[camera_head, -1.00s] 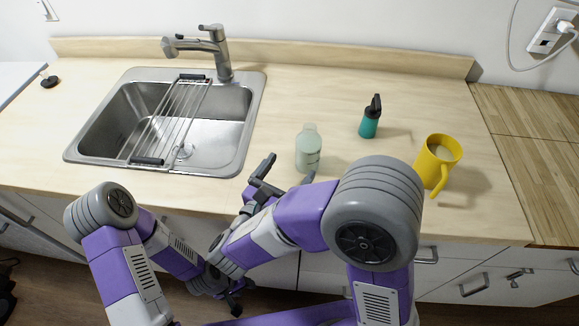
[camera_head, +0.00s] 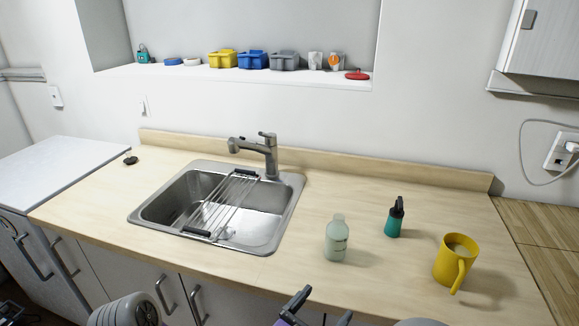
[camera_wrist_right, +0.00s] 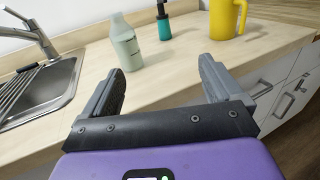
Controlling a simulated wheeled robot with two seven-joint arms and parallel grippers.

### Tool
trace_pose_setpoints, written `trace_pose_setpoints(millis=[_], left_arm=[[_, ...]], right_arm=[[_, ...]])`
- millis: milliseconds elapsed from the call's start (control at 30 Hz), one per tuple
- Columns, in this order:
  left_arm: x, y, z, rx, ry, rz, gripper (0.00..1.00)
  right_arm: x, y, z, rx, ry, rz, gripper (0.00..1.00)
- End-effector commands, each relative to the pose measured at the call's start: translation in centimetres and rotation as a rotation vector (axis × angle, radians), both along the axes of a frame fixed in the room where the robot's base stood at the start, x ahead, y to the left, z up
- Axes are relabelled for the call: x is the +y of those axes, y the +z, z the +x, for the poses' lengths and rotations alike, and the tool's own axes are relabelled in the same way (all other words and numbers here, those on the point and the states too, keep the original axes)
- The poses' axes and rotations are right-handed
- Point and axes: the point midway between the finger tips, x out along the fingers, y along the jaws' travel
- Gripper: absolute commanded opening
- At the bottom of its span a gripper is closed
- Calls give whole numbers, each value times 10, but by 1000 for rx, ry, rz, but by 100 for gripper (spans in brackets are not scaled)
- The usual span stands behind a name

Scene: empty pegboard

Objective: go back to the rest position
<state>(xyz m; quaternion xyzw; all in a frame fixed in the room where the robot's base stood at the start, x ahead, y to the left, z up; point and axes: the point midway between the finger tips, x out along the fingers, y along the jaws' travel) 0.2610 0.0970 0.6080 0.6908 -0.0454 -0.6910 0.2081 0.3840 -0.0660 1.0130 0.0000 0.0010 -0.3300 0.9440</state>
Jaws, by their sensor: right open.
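My right gripper (camera_head: 317,308) shows at the bottom edge of the head view, in front of the counter's front edge. In the right wrist view its two fingers (camera_wrist_right: 160,85) are spread apart with nothing between them. The pale bottle (camera_head: 337,240) stands upright on the counter beyond the fingers, and it also shows in the wrist view (camera_wrist_right: 126,45). The left gripper is not in view; a grey joint of my arm (camera_head: 127,312) shows at the bottom left of the head view.
On the wooden counter (camera_head: 110,215) stand a teal bottle (camera_head: 394,222) and a yellow mug (camera_head: 455,262) at right. A sink (camera_head: 140,213) with a rack (camera_head: 222,207) and a faucet (camera_head: 268,155) is at left. A shelf (camera_head: 225,74) holds several containers. Cabinet fronts lie below the counter.

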Motion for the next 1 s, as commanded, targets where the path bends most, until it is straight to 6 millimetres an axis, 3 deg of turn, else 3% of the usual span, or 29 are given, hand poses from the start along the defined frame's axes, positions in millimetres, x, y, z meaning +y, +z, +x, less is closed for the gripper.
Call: trace_pose_setpoints(millis=[167,367,467,600,667,800,900,1000], left_arm=[[0,2,0,0,0,0,44],[0,5,0,-1,0,0,44],[0,7,0,0,0,0,44],[0,10,0,0,0,0,44],[0,12,0,0,0,0,44],[0,16,0,0,0,0,44],[0,19,0,0,0,0,44],[0,22,0,0,0,0,44]], right_arm=[[-24,-51,1,166,-84,94,93],[-52,-117,-16,365,-222,251,93],[-65,-157,-34,476,-331,372,93],[-77,-221,-82,640,-577,632,93],[-75,-248,-108,693,-720,778,93],[-50,-292,-158,714,-1090,1136,93],[-26,-312,-174,632,-1364,1388,93],[-6,-327,-174,460,-1640,1620,93]])
